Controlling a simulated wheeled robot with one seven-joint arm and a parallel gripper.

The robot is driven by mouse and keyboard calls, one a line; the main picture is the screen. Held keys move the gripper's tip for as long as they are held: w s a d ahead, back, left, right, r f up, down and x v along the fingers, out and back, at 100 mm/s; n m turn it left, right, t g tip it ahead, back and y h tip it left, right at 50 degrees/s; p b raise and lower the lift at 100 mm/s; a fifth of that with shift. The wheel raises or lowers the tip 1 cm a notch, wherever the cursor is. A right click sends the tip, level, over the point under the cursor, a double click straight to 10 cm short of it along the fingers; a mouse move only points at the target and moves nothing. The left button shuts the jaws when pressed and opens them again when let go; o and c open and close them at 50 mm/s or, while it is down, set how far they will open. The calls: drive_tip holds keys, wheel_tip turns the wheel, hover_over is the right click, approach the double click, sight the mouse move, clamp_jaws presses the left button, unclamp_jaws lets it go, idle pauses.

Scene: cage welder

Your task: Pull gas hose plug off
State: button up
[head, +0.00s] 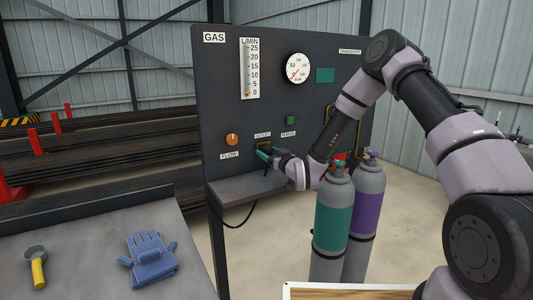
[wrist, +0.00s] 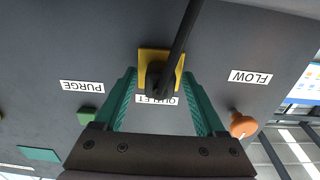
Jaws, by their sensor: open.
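In the head view my gripper (head: 264,153) is at the outlet and mostly hides the plug. The hose (head: 244,219) hangs below the panel's shelf there.
The orange flow knob (head: 232,140) and green purge button (head: 290,120) flank the outlet. A shelf (head: 250,188) juts out below it. Green-banded (head: 333,228) and purple-banded (head: 367,212) gas cylinders stand close under my forearm. A bench (head: 90,238) with blue gloves (head: 150,260) is at left.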

sight(271, 153)
clamp_jaws()
drive_tip(key=shift+v, duration=3)
